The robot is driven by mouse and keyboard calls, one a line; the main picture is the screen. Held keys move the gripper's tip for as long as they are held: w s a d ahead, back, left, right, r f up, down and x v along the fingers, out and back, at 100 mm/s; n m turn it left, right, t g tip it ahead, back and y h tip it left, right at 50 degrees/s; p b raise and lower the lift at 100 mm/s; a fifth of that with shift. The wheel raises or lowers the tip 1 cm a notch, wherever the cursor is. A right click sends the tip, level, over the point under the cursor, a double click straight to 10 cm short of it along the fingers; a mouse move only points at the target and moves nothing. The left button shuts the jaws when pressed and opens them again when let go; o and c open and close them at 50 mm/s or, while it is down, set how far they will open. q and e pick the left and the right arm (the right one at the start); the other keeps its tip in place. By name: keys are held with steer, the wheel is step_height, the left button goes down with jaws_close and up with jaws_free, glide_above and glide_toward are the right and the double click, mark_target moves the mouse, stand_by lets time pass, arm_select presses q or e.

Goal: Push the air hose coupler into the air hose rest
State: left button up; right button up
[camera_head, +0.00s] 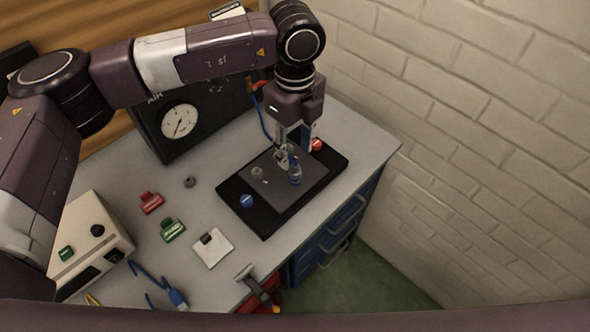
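My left gripper (289,150) points down over the dark pad on the table. Its fingertips are close to small metal parts, and I cannot tell whether it holds one. A small blue and grey upright piece (295,172) stands just below and right of the fingertips. A blue hose (263,118) hangs from the black gauge panel (150,130), marked AIR, and runs down behind the gripper. I cannot make out its coupler or the air hose rest for certain. A second blue cord with a blue end piece (177,298) lies at the front left. My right gripper is not in view.
A brick wall rises right.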

mark_target(295, 165)
arm_select(q)
step_height(295, 165, down, 6)
steer(key=b, duration=0.4)
steer(key=shift+f, duration=0.2)
steer(key=shift+f+b, duration=0.55)
steer(key=shift+b, duration=0.4)
stand_by(0.3)
steer(key=shift+c, duration=0.3)
jaws_close()
stand_by(0.3)
